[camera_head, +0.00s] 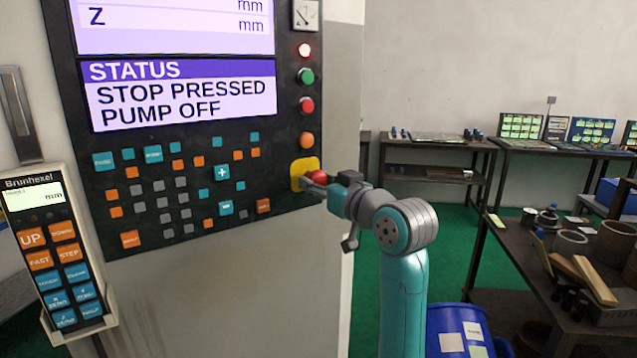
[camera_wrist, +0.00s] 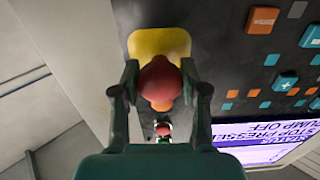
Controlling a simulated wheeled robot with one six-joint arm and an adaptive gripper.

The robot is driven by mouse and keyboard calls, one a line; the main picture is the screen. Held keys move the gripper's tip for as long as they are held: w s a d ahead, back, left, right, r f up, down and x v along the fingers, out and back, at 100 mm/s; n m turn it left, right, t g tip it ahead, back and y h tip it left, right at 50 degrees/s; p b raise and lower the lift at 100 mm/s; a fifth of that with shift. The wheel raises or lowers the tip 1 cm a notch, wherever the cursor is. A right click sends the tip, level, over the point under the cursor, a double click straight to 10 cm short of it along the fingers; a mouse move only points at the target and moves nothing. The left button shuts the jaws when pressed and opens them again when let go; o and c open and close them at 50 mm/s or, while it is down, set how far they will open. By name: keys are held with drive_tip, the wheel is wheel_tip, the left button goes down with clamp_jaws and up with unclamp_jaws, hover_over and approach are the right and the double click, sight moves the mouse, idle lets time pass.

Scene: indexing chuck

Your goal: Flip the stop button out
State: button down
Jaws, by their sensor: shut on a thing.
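The stop button is a red mushroom knob (camera_head: 309,167) on a yellow plate (camera_head: 299,180) at the lower right of the dark control panel (camera_head: 190,165). In the wrist view the red knob (camera_wrist: 159,82) sits in front of the yellow plate (camera_wrist: 160,43). My gripper (camera_head: 320,178) is at the button, with one finger on each side of the knob in the wrist view (camera_wrist: 160,90). The fingers are closed on the knob. The screen (camera_head: 180,92) reads STATUS, STOP PRESSED, PUMP OFF.
Round lamps and buttons (camera_head: 305,105) run up the panel's right edge above the stop button. A hand pendant (camera_head: 58,250) hangs at the left. Benches with parts (camera_head: 440,140) stand at the back right. A blue bin (camera_head: 458,318) is on the floor right of my arm.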

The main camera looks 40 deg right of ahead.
drive_tip(key=c, duration=0.6)
unclamp_jaws()
drive_tip(key=s+a, duration=0.1)
drive_tip(key=s, duration=0.6)
drive_tip(key=shift+s, duration=0.2)
